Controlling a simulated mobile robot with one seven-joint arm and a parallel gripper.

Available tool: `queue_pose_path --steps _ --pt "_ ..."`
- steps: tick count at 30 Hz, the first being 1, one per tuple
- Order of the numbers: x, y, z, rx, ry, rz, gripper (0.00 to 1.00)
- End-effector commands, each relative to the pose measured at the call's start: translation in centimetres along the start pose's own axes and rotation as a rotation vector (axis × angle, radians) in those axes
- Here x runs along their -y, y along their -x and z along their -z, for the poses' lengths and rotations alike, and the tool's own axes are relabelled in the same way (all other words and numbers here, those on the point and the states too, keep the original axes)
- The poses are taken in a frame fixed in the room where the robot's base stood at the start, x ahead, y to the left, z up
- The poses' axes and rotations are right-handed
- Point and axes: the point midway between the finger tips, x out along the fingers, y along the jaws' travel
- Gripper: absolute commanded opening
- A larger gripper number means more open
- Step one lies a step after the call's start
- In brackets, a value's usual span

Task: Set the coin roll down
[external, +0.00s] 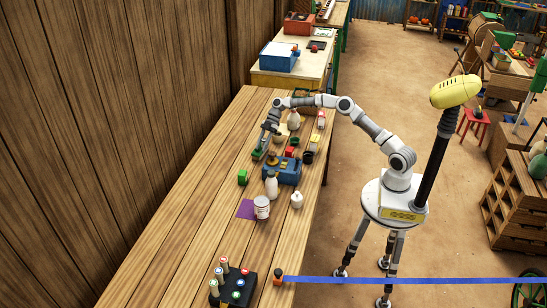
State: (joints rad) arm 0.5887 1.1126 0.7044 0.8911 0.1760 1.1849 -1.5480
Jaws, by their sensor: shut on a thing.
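My gripper (262,149) is at the far left end of my outstretched arm, pointing down over the wooden table near the wall side. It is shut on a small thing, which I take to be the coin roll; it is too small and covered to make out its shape. A small green thing (257,156) shows right below the fingertips; I cannot tell whether it touches them. The blue balance (285,173) stands just in front and to the right of the gripper, with small brass-coloured and orange pieces at its top.
A green block (242,177), white bottle (271,186), white can (262,207) by a purple mat (245,209), and small white jar (296,200) stand nearer. Another pale bottle (294,120) and dark cups are behind. The table's left strip (200,220) is clear.

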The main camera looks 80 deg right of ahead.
Motion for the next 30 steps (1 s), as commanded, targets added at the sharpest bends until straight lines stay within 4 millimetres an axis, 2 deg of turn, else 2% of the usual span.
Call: queue_pose_path --steps 1,3,9,16,24,30 --pt "-0.2 -1.6 0.4 -0.001 0.002 0.003 0.00" --pt "-0.5 -3.5 0.8 -0.001 0.001 0.002 0.00" --pt "-1.2 -7.7 1.9 0.000 0.000 0.000 0.00" --pt "-1.5 -9.3 2.1 0.000 -0.002 -0.003 0.00" --pt "-1.5 -11.8 -0.5 0.000 -0.003 -0.002 0.00" --pt "-1.5 -11.9 -0.6 0.000 -0.001 -0.004 0.00"
